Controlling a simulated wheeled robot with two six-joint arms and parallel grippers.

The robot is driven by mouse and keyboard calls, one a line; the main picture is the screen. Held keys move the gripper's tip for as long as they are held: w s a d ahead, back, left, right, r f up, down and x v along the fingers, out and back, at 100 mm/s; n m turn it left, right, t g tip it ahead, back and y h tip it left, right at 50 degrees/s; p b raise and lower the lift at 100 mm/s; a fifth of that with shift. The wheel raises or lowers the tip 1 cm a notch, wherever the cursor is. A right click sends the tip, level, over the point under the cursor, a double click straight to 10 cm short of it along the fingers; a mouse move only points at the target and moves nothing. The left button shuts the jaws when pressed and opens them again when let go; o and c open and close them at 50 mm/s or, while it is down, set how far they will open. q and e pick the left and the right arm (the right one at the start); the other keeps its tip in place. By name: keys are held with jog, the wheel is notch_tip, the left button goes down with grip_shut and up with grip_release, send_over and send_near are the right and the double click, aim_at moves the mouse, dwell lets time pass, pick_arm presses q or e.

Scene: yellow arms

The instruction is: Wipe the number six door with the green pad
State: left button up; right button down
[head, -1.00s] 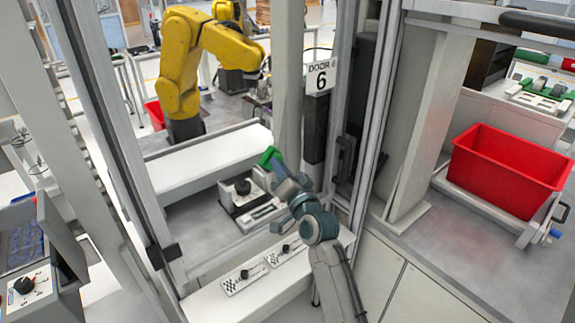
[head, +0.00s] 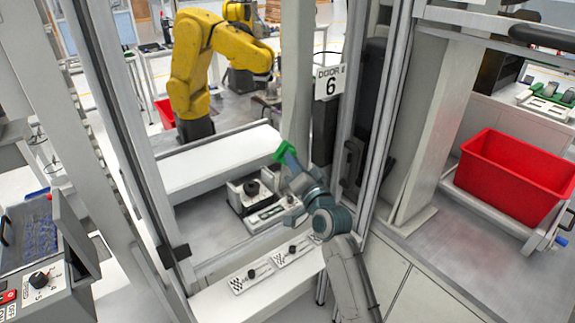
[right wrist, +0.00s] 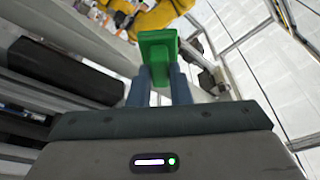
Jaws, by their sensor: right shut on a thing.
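The green pad (head: 284,152) is held at the tip of my right gripper (head: 289,163), in the middle of the head view. In the right wrist view the green pad (right wrist: 158,50) sits between the two blue fingers of the right gripper (right wrist: 158,85), which are shut on it. The number six door (head: 345,130) is a framed panel marked by a white "DOOR 6" sign (head: 330,82). The pad appears left of and below the sign; I cannot tell whether it touches the door. My left gripper is not in view.
A yellow robot arm (head: 200,70) stands behind the white ledge (head: 215,160). A red bin (head: 515,172) sits on a shelf at the right. A black-knobbed device (head: 252,188) lies beside my right gripper. Metal frame posts stand close on both sides.

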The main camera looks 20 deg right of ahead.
jog(key=w+d+b, duration=0.1)
jog(key=w+d, duration=0.2)
jog(key=d, duration=0.5)
dwell(0.7)
jog(key=shift+s, duration=0.15)
jog(key=shift+s+d+p, duration=0.35)
jog(key=shift+s+p, duration=0.2)
jog(key=shift+s, duration=0.4)
jog(key=shift+s+d+p, duration=0.3)
jog(key=shift+s+p, duration=0.2)
jog(key=shift+s, duration=0.4)
jog(key=shift+s+d+p, duration=0.35)
jog(key=shift+s+p, duration=0.2)
jog(key=shift+s, duration=0.4)
